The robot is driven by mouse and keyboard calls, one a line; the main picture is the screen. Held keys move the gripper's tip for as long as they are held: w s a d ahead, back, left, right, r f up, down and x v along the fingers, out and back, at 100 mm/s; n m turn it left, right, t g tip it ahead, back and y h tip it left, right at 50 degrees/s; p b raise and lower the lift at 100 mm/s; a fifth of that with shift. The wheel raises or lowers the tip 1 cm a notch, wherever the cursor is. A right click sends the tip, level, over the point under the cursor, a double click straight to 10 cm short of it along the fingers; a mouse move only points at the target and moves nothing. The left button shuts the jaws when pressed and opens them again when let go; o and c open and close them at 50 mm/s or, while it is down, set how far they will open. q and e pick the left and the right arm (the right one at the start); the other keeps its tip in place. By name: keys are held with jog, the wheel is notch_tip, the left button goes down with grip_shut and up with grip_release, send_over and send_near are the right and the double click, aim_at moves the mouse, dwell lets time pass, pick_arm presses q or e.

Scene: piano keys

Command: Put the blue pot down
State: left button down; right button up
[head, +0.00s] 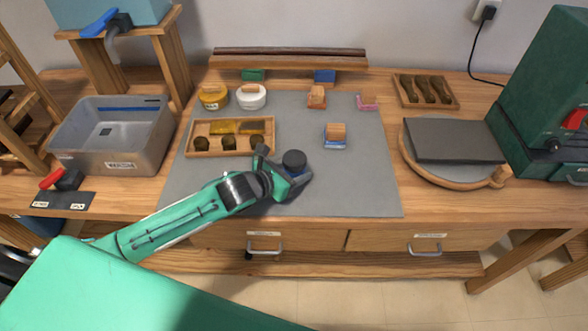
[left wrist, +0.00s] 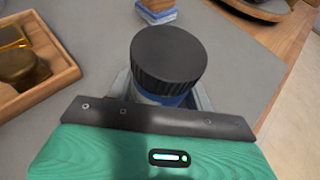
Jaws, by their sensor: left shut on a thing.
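The blue pot shows a black ridged lid (head: 294,161) in the head view, and its blue body is mostly hidden by my gripper. In the left wrist view the black lid (left wrist: 168,58) hides most of the pot, with a strip of blue body (left wrist: 172,100) below it. My left gripper (head: 290,178) is shut on the pot, which is upright over the front middle of the grey mat (head: 350,190). I cannot tell whether the pot touches the mat. My right gripper is not in view.
A wooden tray (head: 190,140) with gold and dark pieces lies left of the pot. A wood block on a blue base (head: 335,136) is behind right. Yellow (head: 213,97) and white (head: 251,97) pots stand further back. The mat's right front is clear.

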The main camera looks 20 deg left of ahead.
pick_arm(q)
jog(key=c, duration=0.6)
grip_release()
jog(key=shift+f, duration=0.1)
jog(key=shift+r, duration=0.25)
jog(key=shift+s+a, duration=0.2)
jog(key=shift+s, duration=0.1)
jog(key=v, duration=1)
jog(key=shift+s+a+b, duration=0.1)
jog(key=shift+b, duration=0.3)
jog(key=shift+s+a+r, duration=0.15)
jog(key=shift+s+r, duration=0.15)
jog(key=shift+s, duration=0.1)
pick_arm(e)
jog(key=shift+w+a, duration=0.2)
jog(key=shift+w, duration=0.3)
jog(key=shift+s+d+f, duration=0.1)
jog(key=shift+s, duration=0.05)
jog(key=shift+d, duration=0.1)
